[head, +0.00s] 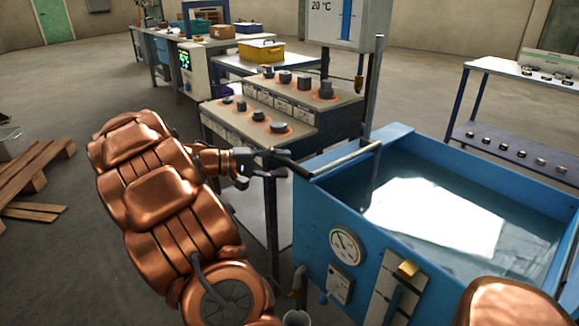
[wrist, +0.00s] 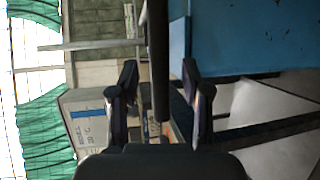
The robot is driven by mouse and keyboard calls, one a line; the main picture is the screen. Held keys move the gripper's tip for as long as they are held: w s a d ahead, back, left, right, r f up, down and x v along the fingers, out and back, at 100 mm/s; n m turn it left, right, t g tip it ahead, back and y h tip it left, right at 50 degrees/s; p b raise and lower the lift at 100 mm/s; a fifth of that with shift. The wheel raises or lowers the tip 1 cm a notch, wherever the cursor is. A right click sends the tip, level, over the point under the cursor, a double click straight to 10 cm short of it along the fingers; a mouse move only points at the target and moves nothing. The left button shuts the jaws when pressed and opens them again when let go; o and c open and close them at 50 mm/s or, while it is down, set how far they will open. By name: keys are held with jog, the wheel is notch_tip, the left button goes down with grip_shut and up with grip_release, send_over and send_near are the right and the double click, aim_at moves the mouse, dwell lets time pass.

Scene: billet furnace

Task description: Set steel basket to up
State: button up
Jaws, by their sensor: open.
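The blue tank (head: 312,222) stands at the right in the head view, filled with water. I cannot make out the steel basket under the bright water surface. A grey handle bar (head: 345,158) lies across the tank's left rim and joins an upright rod (head: 372,110). My gripper (head: 287,164) is at the bar's left end, beside the tank's left corner. In the wrist view, my gripper (wrist: 158,78) is open, with the dark bar (wrist: 158,50) between its fingers and gaps on both sides.
A stepped bench (head: 300,105) with several dark round pieces stands behind my gripper. A yellow box (head: 262,51) sits beyond it. A temperature board (head: 347,22) rises behind the tank. A shelf rack (head: 520,150) stands at the right. Wooden pallets (head: 30,165) lie on the floor at left.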

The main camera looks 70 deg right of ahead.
jog(key=shift+x, duration=1.4)
grip_shut()
